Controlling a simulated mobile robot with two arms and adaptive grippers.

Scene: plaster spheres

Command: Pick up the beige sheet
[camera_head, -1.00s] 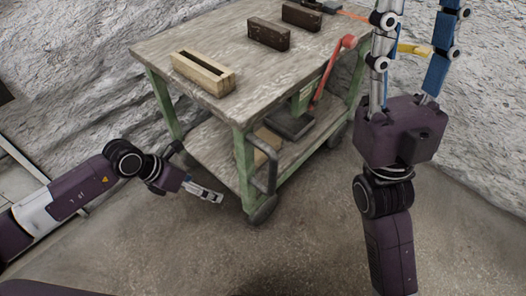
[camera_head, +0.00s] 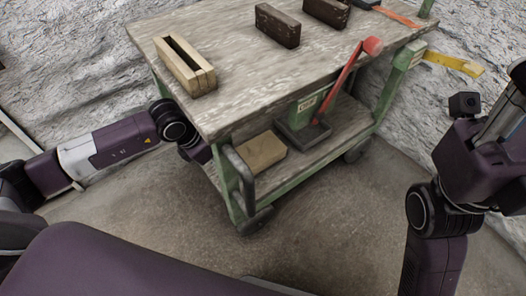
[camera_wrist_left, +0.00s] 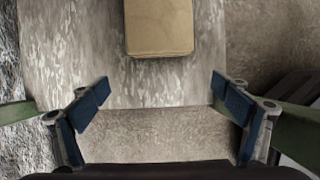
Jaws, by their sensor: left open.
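The beige sheet (camera_head: 262,152) lies flat on the lower shelf of the green-framed cart, near the shelf's front left end. It looks like a tan slab with rounded edges. In the left wrist view the sheet (camera_wrist_left: 160,25) is at the top middle, partly cut off by the frame. My left gripper (camera_wrist_left: 162,100) is open and empty, its blue-padded fingers spread on either side below the sheet and apart from it. In the head view the left fingers are hidden behind the cart. My right gripper, at the right edge of the head view, has its fingertips cut off.
The cart's worn top (camera_head: 230,50) overhangs the lower shelf (camera_head: 337,122). A green leg and dark handle (camera_head: 240,172) stand close to the sheet. A red-handled lever tool (camera_head: 340,85) is right of it. A wooden box (camera_head: 185,68) and dark bricks (camera_head: 278,26) sit on top.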

